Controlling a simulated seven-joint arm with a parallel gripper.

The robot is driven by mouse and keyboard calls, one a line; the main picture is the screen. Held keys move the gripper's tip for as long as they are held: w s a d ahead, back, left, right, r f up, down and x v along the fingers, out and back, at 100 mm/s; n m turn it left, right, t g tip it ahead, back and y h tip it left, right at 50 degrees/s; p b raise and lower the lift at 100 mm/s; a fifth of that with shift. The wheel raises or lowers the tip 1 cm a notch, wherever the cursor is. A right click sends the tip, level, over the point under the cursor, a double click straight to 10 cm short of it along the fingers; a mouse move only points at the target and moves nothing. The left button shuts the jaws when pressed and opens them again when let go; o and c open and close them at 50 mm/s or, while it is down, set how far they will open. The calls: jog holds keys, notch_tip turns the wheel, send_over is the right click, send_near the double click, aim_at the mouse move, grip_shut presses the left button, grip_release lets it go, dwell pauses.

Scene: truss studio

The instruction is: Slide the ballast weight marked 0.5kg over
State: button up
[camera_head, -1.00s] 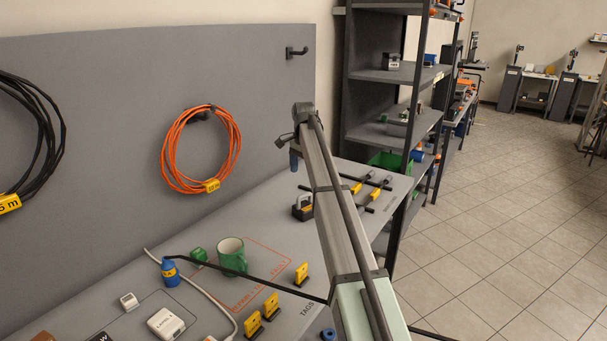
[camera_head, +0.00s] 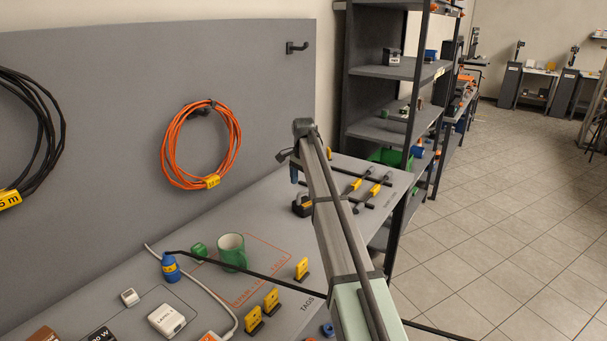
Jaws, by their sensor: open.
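A small dark block with a yellow patch and a loop-like top (camera_head: 302,204) stands on the grey bench, beside my arm link, which covers its right side. It may be the ballast weight; no 0.5kg marking can be read on it. My gripper (camera_head: 293,172) shows only in small part at the far end of my arm, above the bench and farther back than the block. It is open; its fingertips are not clearly seen, and no contact with the block shows.
A green mug (camera_head: 232,252), a blue bottle-like item (camera_head: 170,268), several yellow tags (camera_head: 271,300) and a white box (camera_head: 167,320) stand on the near bench. Yellow-handled tools (camera_head: 372,190) lie at its far end. A shelf rack (camera_head: 395,130) stands beyond.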

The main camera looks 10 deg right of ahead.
aim_at(304, 202)
notch_tip(304, 202, down, 8)
jog(key=shift+f, duration=0.2)
jog(key=shift+c, duration=0.4)
jog(key=c, duration=1.3)
jog(key=shift+o, duration=0.2)
jog(key=shift+s+a, duration=7.05)
jog(key=shift+a, duration=0.05)
jog(key=o, duration=1.3)
jog(key=shift+o, duration=0.2)
notch_tip(304, 202, up, 14)
jog(key=shift+f, duration=0.1)
